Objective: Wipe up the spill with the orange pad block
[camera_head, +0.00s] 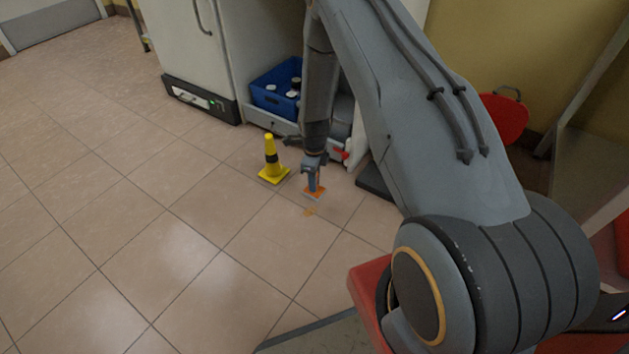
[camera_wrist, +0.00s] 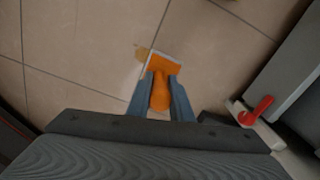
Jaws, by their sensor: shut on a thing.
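The orange pad block (camera_head: 315,191) has a pale pad along its lower edge. It also shows in the wrist view (camera_wrist: 162,67), with its rounded orange handle between the two fingers. My gripper (camera_head: 312,174) is shut on this handle; in the wrist view the gripper (camera_wrist: 161,98) holds it from both sides. The spill is a small orange-brown patch (camera_head: 308,212) on the tiles, just in front of the pad. In the wrist view the spill (camera_wrist: 142,54) lies beside the pad's left end. I cannot tell whether the pad touches the floor.
A yellow cone (camera_head: 271,160) with a black band stands just left of the gripper. A blue crate (camera_head: 277,88) sits in the cabinet behind. A white cabinet (camera_head: 184,52) stands at the back. The tiled floor to the left is clear.

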